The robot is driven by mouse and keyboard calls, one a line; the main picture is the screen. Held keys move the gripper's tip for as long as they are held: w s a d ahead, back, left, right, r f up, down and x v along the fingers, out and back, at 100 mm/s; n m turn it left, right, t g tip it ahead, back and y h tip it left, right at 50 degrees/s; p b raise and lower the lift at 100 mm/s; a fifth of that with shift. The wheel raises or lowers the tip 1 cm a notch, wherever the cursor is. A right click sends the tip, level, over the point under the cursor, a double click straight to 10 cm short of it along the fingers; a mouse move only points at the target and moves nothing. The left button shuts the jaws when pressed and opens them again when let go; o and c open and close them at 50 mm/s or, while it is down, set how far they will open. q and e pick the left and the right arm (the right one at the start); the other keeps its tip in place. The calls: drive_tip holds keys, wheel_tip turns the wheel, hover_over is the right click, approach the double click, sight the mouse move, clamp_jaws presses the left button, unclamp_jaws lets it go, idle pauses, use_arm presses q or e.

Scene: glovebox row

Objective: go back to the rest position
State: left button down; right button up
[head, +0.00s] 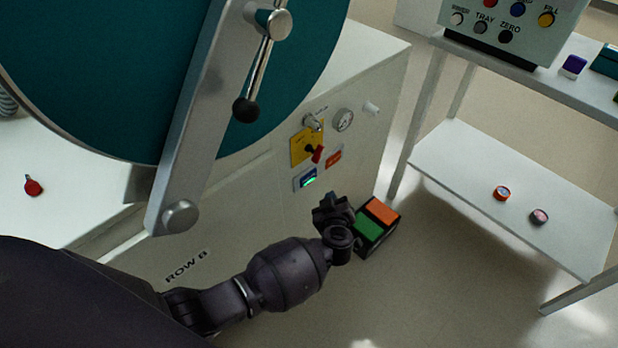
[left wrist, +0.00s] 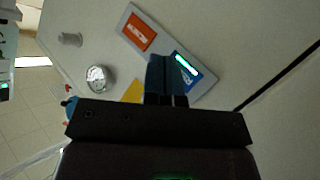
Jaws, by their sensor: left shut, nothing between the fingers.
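My left gripper (head: 333,212) is in front of the cabinet's front panel, just below a small lit green display (head: 308,183). In the left wrist view its fingers (left wrist: 167,80) are together with nothing between them, over a plate with an orange label (left wrist: 136,31) and the lit display (left wrist: 186,65). I cannot tell whether the fingertips touch the panel. My right gripper is not in view.
A large teal round door with a metal arm (head: 200,120) and a black-knobbed handle (head: 246,109) is at upper left. A yellow switch plate (head: 302,148) and a gauge (head: 342,119) are above the gripper. A black box with green and orange tops (head: 382,211) is beside it. A white shelf (head: 470,160) stands right.

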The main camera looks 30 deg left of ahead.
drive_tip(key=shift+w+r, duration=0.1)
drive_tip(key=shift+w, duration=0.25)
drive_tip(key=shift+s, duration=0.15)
